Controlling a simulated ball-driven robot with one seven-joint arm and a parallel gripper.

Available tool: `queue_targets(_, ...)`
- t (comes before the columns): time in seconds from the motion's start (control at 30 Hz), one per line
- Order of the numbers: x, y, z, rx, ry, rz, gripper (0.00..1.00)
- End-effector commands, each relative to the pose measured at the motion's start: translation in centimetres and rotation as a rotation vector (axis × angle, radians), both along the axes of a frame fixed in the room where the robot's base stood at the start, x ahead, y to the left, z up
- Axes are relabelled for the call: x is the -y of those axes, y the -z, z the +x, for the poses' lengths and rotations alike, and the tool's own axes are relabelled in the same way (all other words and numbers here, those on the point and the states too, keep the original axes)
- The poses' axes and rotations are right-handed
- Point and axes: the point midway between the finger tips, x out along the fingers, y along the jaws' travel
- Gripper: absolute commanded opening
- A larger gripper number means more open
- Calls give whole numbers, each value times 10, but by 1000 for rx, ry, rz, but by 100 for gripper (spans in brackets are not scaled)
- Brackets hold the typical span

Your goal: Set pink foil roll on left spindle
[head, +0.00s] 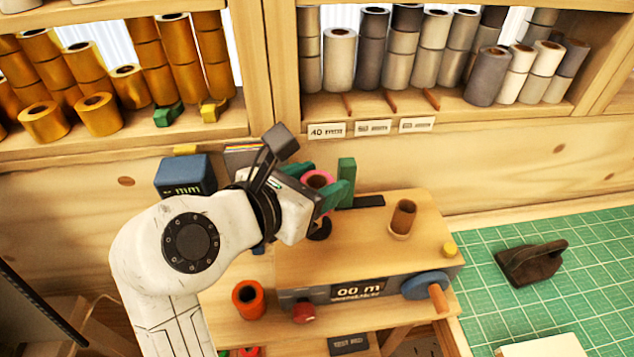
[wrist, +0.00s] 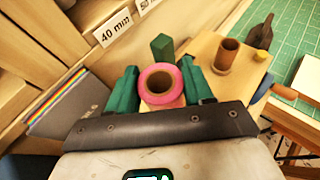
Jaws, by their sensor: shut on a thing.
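The pink foil roll (head: 318,174) is held between the green fingers of my gripper (head: 320,184), above the left part of the wooden winder (head: 350,248). In the wrist view, the pink foil roll (wrist: 146,74) shows end-on, its open core facing the camera, with a green finger of my gripper (wrist: 160,88) on each side. A dark round part (head: 319,230) on the winder's left, perhaps the left spindle's base, shows just below my gripper and is partly covered. The right spindle position bears a brown tube (head: 403,216), standing upright.
A green upright block (head: 347,180) stands close beside the roll. An orange roll (head: 248,299) sits at the winder's front left; a blue crank wheel (head: 427,285) is at its right. Shelves of gold and silver rolls (head: 340,60) line the back. A green mat (head: 590,270) lies right.

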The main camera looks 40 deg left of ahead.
Motion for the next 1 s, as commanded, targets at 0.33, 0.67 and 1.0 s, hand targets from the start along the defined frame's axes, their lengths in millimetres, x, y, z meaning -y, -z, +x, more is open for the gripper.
queue_targets(0.33,0,13,0,0,1,-1,20)
queue_targets(0.67,0,28,0,-1,-1,-2,20)
queue_targets(1.0,0,42,0,0,1,0,20)
